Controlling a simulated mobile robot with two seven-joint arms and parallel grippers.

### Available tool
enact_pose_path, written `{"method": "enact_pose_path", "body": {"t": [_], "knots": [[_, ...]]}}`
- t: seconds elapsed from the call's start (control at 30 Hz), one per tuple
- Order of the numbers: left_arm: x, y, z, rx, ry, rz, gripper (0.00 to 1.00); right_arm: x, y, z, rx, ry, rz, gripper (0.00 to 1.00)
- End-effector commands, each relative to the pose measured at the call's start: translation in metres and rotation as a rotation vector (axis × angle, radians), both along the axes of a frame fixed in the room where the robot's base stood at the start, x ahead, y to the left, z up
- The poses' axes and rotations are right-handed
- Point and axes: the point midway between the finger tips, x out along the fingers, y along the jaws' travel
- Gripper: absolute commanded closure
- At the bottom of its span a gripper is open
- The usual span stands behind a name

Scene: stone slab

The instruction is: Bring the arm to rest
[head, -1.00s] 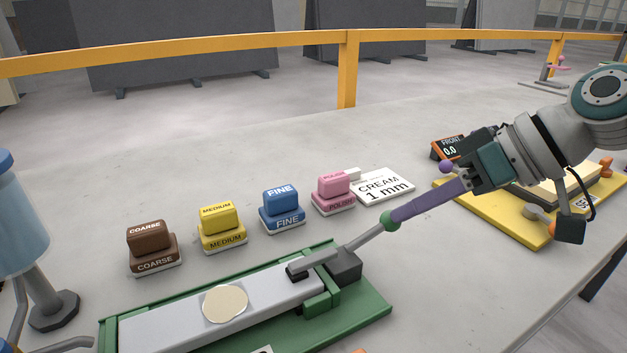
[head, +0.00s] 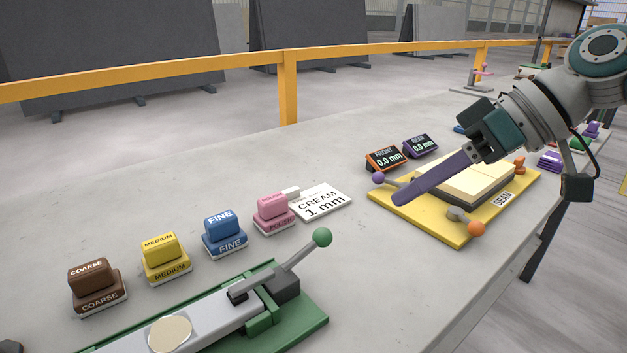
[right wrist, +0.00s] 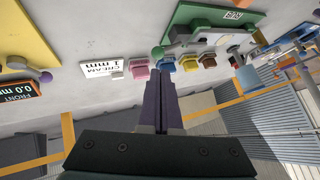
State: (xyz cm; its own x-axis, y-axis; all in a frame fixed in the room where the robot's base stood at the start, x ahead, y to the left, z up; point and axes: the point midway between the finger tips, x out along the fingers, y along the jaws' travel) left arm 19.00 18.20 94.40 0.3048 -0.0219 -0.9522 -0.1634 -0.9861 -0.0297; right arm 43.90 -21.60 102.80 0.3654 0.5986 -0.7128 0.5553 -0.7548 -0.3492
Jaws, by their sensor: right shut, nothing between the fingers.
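My right gripper (head: 398,199) has purple fingers that are shut with nothing between them. It hangs in the air over the slab, in front of the yellow seam board (head: 403,218) in the head view. The right wrist view shows the same fingers (right wrist: 161,130) closed together, pointing toward the row of blocks. A green clamp base (head: 314,321) with a grey lever ending in a green ball (head: 322,237) stands at lower left, apart from the gripper. My left gripper is not in view.
Brown coarse (head: 98,289), yellow medium (head: 166,259), blue fine (head: 224,235) and pink polish (head: 276,215) blocks stand in a row. A white cream card (head: 325,203) lies beside them. Front (head: 386,159) and rear (head: 420,146) displays stand behind the yellow board. Bare slab lies between the two fixtures.

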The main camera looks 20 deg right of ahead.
Motion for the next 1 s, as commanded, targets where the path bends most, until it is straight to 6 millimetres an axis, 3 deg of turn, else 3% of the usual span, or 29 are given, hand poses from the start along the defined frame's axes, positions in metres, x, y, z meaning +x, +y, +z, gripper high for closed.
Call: {"method": "enact_pose_path", "body": {"t": [0.2, 0.67, 0.77, 0.9, 1.0], "knots": [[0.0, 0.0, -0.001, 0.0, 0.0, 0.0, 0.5, -0.003, -0.009, 0.005, 0.001, -0.002, 0.002, 1.0], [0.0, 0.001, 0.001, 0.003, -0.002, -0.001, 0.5, -0.006, -0.006, 0.003, -0.006, 0.006, 0.009, 1.0], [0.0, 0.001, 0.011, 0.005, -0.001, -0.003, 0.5, -0.026, 0.011, -0.011, -0.047, 0.041, 0.045, 1.0], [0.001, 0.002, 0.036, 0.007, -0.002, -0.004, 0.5, -0.086, 0.05, -0.04, -0.168, 0.114, 0.106, 1.0], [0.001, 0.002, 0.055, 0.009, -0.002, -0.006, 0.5, -0.134, 0.069, -0.046, -0.256, 0.143, 0.083, 1.0]]}}
